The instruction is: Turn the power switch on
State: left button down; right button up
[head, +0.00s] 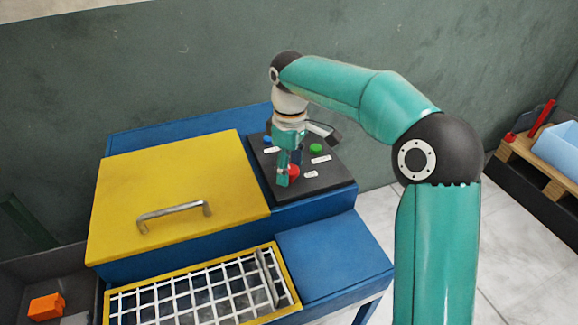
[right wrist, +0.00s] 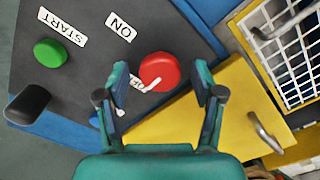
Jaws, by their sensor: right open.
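The dark control panel (head: 325,187) sits on the right of the blue machine. It carries a red button (head: 293,171), a green button (head: 316,149) and a blue part (head: 267,140). My right gripper (head: 288,168) points down over the panel, open, close to the red button. In the right wrist view the red button (right wrist: 159,71) shows between and beyond the open fingertips; contact cannot be told. An "ON" label (right wrist: 121,26) lies beside it, and a "START" label by the green button (right wrist: 50,53). A small pale part overlaps the red button; I cannot clearly identify the power switch. My left gripper is out of view.
A yellow lid (head: 180,185) with a metal handle (head: 174,215) is left of the panel. A white grid in a yellow frame (head: 110,300) lies in front. A black cylindrical part (right wrist: 28,104) stands near the green button. An orange block (head: 46,307) is at lower left.

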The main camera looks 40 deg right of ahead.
jog(key=c, duration=1.1)
jog(key=shift+m, duration=0.3)
jog(key=m+p, duration=0.2)
jog(key=m, duration=0.1)
jog(key=shift+r, duration=0.15)
jog(key=m+p, duration=0.1)
jog(key=m, duration=0.3)
jog(key=shift+m, duration=0.4)
jog(key=m+p, duration=0.1)
jog(key=m, duration=0.3)
jog(key=shift+m, duration=0.3)
jog(key=m, duration=0.4)
jog(key=shift+m, duration=0.4)
